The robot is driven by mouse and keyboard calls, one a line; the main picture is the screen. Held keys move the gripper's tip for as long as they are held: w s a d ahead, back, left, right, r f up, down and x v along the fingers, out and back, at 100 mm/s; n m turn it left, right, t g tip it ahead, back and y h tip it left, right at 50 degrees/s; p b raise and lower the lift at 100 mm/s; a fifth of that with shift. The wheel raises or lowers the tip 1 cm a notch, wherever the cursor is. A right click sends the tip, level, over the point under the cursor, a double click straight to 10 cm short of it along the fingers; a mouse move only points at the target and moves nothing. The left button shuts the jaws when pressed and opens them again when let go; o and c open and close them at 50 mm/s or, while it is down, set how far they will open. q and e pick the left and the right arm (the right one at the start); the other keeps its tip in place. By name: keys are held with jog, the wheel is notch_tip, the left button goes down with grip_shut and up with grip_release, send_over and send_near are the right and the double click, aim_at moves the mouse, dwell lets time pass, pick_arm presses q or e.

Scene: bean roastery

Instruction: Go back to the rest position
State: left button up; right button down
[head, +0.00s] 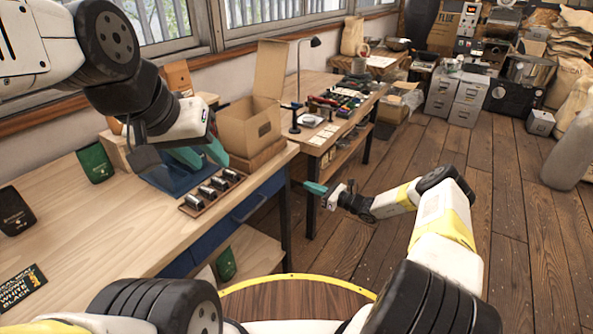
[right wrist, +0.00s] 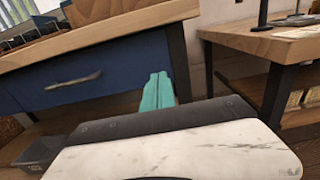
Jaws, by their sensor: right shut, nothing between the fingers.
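My left gripper (head: 203,154) reaches in from the left over the back right part of the workbench (head: 110,215). Its teal fingers are apart, above a blue tray or fixture (head: 172,178) and close to an open cardboard box (head: 247,125). I see nothing between them. My right gripper (head: 313,187) is off the right end of the workbench, over the gap before the second table (head: 345,112). Its teal fingers are shut together and empty. In the right wrist view the shut fingers (right wrist: 157,90) show in front of the bench's blue drawer (right wrist: 90,75).
The wooden floor (head: 400,250) right of my right arm is mostly clear.

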jog(key=s+a+r+n+g+h, duration=0.1)
jog(key=s+r+n+g+h, duration=0.15)
jog(key=s+r+n, duration=0.45)
jog(key=s+a+r+n+g+h, duration=0.1)
jog(key=s+r+n+g, duration=0.3)
jog(key=r, duration=0.7)
jog(key=s+r+n+g+h, duration=0.25)
jog(key=s+r+n, duration=0.25)
jog(key=r, duration=0.4)
jog(key=s+d+r+n+t+h, duration=0.2)
jog(key=s+r, duration=0.5)
jog(key=s, duration=0.6)
jog(key=s+d+r+n+t+h, duration=0.3)
jog(key=s+d+r+n, duration=0.3)
jog(key=s, duration=0.8)
jog(key=shift+d+r+n+h, duration=0.35)
jog(key=shift+r+n+h, duration=0.35)
jog(key=shift+r+h, duration=0.25)
